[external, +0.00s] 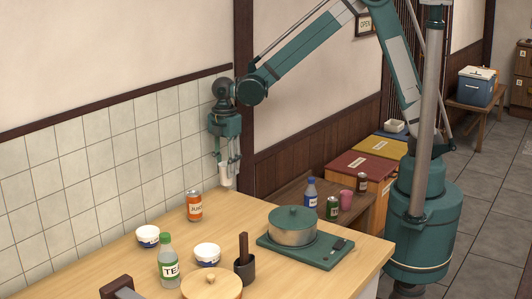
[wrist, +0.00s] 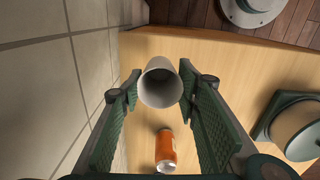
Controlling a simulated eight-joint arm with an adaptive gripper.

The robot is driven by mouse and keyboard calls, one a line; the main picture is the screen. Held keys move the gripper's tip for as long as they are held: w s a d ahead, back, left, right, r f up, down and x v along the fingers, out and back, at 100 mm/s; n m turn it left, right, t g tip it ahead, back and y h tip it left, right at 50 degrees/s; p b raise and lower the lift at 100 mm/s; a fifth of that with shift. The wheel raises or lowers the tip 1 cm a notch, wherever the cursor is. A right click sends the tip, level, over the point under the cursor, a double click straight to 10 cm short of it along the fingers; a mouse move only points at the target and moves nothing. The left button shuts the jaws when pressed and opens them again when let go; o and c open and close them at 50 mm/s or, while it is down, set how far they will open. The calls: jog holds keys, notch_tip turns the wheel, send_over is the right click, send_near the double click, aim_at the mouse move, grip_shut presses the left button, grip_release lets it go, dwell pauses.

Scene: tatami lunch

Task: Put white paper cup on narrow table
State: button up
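My gripper (wrist: 160,88) is shut on the white paper cup (wrist: 160,84), with one green finger pad on each side of it. In the external view the cup (external: 225,174) hangs below my gripper (external: 228,158), above the back edge of the wooden counter near the tiled wall. A low, narrow brown table (external: 287,198) stands behind the counter, to the right of my gripper. The counter hides part of this table.
An orange juice can (external: 194,206) stands on the counter (external: 120,262) near the cup. A tea bottle (external: 168,262) and bowls stand farther left. Red and yellow boxes (external: 358,165) stand behind the low table.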

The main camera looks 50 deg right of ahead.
jog(key=d+f+b, duration=0.2)
jog(key=d+f, duration=0.3)
jog(key=d, duration=0.8)
jog(key=d+f+b, duration=0.1)
jog(key=d+f, duration=0.4)
jog(key=d, duration=0.8)
jog(key=s+d+f+b, duration=0.1)
jog(key=d+f, duration=0.4)
jog(key=d, duration=0.8)
jog(key=shift+f+m+b, duration=0.3)
jog(key=shift+f+b, duration=0.05)
jog(key=shift+b, duration=0.5)
jog(key=shift+s, duration=0.1)
notch_tip(320, 180, down, 6)
jog(key=b, duration=0.1)
jog(key=shift+b, duration=0.3)
jog(key=shift+f, duration=0.25)
jog(key=shift+f+b, duration=0.5)
jog(key=shift+f, duration=1.25)
jog(key=shift+f, duration=0.2)
jog(key=o, duration=0.6)
jog(key=shift+r, duration=0.3)
